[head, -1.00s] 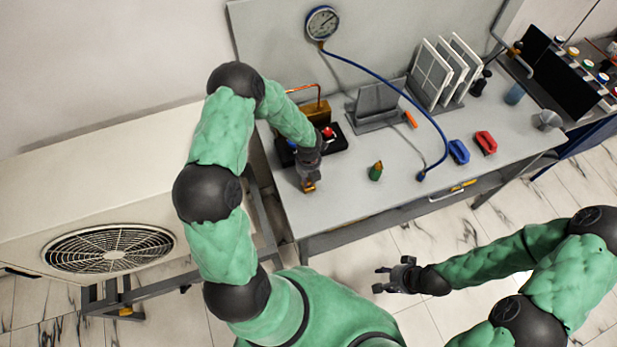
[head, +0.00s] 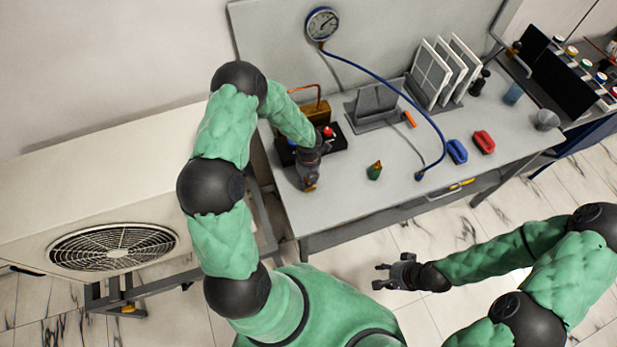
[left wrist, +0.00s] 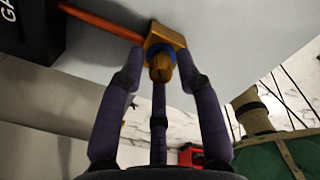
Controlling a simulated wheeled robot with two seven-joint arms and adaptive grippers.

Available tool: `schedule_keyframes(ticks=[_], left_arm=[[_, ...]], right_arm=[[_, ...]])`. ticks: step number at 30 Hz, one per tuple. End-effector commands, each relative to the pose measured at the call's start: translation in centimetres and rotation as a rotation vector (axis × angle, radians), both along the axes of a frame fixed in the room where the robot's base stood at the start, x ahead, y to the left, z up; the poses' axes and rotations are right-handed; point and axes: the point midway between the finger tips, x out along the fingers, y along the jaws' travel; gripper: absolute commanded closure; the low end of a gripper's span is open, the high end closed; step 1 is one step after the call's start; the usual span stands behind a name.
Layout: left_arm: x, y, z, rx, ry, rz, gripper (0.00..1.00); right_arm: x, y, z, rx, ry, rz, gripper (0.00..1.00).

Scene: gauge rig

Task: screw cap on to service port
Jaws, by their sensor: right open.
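In the left wrist view a brass service port block (left wrist: 170,33) sits at the end of a copper pipe (left wrist: 100,22). A ribbed brass cap (left wrist: 160,70) is in line with the port, with a blue ring between them. I cannot tell whether the cap is seated. My left gripper (left wrist: 162,75) has its fingers around the cap; whether they touch it is unclear. In the head view this gripper (head: 309,183) points down at the bench's front left and hides most of the port. My right gripper (head: 382,277) is open and empty, in front of the bench.
A green bottle with an orange tip (head: 374,171) stands right of the left gripper. The bench's front middle (head: 340,205) is clear.

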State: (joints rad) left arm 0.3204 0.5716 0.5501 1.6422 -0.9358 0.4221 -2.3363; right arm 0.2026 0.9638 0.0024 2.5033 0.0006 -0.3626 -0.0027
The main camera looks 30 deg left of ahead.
Motion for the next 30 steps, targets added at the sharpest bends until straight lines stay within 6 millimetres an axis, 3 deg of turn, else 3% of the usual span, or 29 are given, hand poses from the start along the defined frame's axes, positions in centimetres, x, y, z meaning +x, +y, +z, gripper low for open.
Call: schedule_keyframes(ticks=[5, 8, 20, 25, 30], left_arm=[[0.0, 0.0, 0.0, 0.000, 0.001, 0.000, 0.65], [0.0, 0.0, 0.0, 0.000, 0.001, 0.000, 0.37], [0.0, 0.0, 0.3, 0.000, 0.000, 0.001, 0.37], [0.1, 0.0, 2.5, 0.000, -0.003, 0.001, 0.37], [0.1, 0.0, 5.9, 0.001, -0.004, 0.000, 0.37]], right_arm=[[0.0, 0.0, 0.0, 0.000, 0.000, 0.000, 0.54], [0.0, 0.0, 0.0, 0.000, 0.000, 0.000, 0.54], [0.0, 0.0, 0.0, 0.000, 0.000, 0.000, 0.54], [0.0, 0.0, 0.0, 0.000, 0.000, 0.000, 0.54], [0.0, 0.0, 0.0, 0.000, 0.000, 0.000, 0.54]])
